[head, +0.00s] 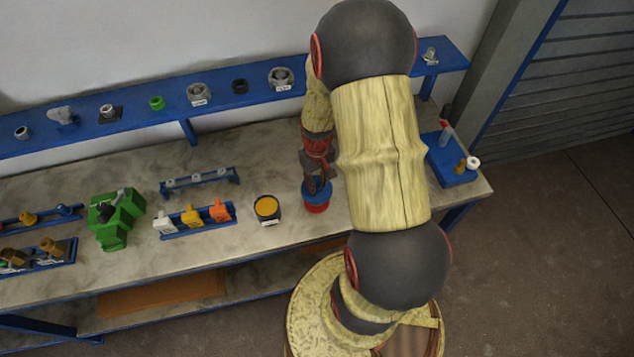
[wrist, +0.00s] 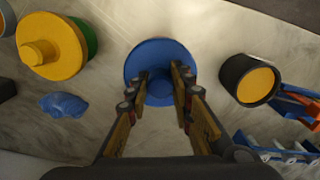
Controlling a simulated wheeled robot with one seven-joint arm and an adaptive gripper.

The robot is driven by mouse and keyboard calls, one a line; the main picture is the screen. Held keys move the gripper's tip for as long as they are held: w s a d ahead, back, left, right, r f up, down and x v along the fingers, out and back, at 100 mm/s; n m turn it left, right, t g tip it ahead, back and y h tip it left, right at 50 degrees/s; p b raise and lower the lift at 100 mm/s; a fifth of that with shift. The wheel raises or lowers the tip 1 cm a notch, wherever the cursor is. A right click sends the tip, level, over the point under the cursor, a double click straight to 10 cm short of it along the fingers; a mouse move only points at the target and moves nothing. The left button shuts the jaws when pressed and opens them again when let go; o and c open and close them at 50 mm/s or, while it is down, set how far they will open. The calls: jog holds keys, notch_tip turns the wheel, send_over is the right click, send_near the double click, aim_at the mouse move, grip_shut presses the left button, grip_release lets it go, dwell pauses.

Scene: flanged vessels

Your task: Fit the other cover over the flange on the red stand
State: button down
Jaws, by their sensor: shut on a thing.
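The blue cover (wrist: 160,52) is a round disc with a central knob. My gripper (wrist: 160,88) is shut on that knob, one finger on each side, as the wrist view shows. In the head view my gripper (head: 318,184) points down at the blue cover (head: 313,196), which is right over the red stand (head: 317,208). I cannot tell whether the cover rests fully on the flange, which is hidden beneath it. A yellow cover (wrist: 50,46) with a knob sits on a green stand (wrist: 88,40) at the left of the wrist view; my arm hides them in the head view.
A black pot with a yellow top (head: 267,208) stands beside the red stand. A blue lumpy object (wrist: 63,104) lies on the bench in the wrist view. A rack of coloured tags (head: 195,218), a green vice (head: 116,218) and a blue shelf (head: 160,118) of fittings are further off.

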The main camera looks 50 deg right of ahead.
jog(key=shift+f+b, duration=0.5)
jog(key=shift+f, duration=0.35)
jog(key=c, duration=1.5)
grip_release()
jog(key=shift+r, duration=0.1)
notch_tip(320, 180, up, 12)
jog(key=shift+f, duration=0.1)
